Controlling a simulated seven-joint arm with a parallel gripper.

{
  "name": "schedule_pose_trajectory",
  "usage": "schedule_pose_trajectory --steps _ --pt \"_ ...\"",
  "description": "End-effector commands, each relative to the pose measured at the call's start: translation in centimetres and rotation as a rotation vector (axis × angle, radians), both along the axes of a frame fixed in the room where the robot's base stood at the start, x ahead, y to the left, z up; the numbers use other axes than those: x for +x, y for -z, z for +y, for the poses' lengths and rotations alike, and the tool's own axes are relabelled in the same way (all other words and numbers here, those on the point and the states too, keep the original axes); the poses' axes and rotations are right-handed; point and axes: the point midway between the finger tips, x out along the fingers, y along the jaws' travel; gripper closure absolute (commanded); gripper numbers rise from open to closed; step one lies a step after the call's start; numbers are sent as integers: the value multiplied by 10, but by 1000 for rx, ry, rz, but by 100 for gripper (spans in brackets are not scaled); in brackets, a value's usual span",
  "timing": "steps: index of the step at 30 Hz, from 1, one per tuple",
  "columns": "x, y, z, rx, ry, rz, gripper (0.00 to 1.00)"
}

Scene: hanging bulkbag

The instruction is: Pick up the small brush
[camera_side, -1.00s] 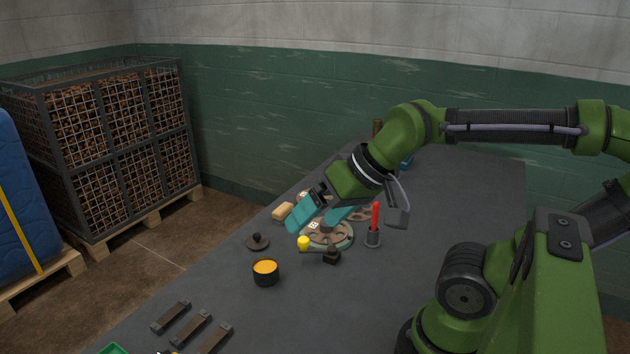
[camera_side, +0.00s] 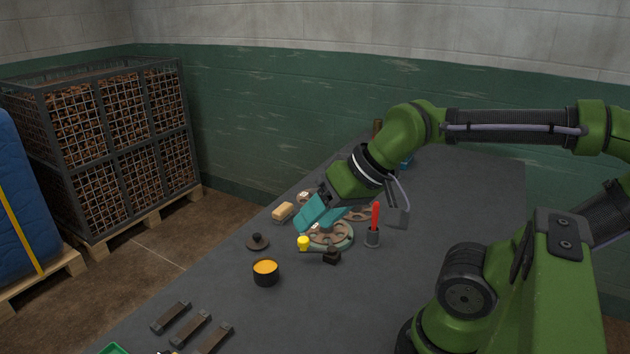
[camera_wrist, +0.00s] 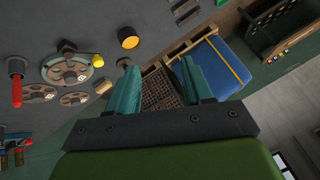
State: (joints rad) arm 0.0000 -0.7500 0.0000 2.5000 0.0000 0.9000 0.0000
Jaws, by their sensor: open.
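I cannot tell for certain which thing is the small brush. A small tan block-like piece (camera_side: 283,211) lies near the table's far left edge and may be it. It also shows in the wrist view (camera_wrist: 104,87), left of the fingers. A red-handled tool (camera_side: 376,215) stands upright in a small grey holder (camera_side: 372,238); its lower end is hidden. My gripper (camera_side: 327,213) has teal fingers, spread and empty, above the round plates, right of the tan piece. In the wrist view my gripper (camera_wrist: 161,74) has nothing between its fingers except distant background.
Round spoked plates (camera_side: 331,235) lie under my gripper. Several dark bars (camera_side: 190,328) lie in front. The table's right side is clear.

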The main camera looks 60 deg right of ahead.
Motion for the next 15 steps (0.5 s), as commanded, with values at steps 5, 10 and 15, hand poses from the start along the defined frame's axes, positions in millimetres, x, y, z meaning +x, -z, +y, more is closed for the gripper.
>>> schedule_pose_trajectory --steps 5,10,15 --pt "0 0 0 0 0 0 53" --pt "1 2 -6 0 24 8 53" --pt "23 12 -59 -3 202 110 53"
